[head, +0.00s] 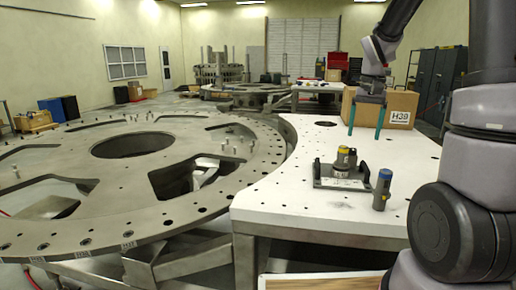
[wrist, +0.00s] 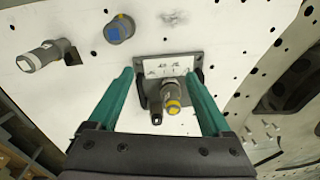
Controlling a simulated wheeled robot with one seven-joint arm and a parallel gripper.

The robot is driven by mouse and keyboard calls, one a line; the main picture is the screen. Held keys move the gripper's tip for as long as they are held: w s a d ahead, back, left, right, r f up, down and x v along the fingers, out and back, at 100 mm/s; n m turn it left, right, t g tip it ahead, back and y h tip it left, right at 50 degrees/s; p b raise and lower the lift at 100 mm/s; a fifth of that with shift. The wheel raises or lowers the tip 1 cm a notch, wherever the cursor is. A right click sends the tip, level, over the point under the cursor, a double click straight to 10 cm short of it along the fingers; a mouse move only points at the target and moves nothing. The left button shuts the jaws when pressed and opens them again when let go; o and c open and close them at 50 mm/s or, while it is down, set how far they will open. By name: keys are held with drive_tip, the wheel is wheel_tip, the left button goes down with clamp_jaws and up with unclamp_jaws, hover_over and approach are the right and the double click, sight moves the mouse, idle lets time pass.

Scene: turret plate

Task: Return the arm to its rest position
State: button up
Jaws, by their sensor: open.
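My gripper (head: 366,134) hangs over the white table, its two green fingers pointing down and apart, with nothing between them. In the wrist view my gripper (wrist: 160,73) is open, and a dark holder (wrist: 190,62) shows beyond and between the fingertips. The holder (head: 328,183) carries a yellow-topped grey cylinder (head: 346,160). A smaller dark cylinder (wrist: 156,108) stands by it. My arm bends down from the top right of the head view.
A blue-topped cylinder (head: 381,189) stands right of the holder on the white table (head: 290,195). Another grey cylinder (wrist: 45,55) shows in the wrist view. A cardboard box (head: 400,109) is behind my gripper. A large metal ring plate (head: 60,150) fills the left.

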drive_tip(key=s+a+r+t+y, duration=0.1)
drive_tip(key=s+a+r+t, duration=0.2)
drive_tip(key=s+r, duration=0.3)
drive_tip(key=s+a+r+t, duration=0.3)
drive_tip(key=s+r, duration=0.3)
drive_tip(key=s, duration=0.7)
drive_tip(key=shift+s+a+r+t+y, duration=0.2)
drive_tip(key=shift+a+r+t+y, duration=0.15)
drive_tip(key=shift+a, duration=0.3)
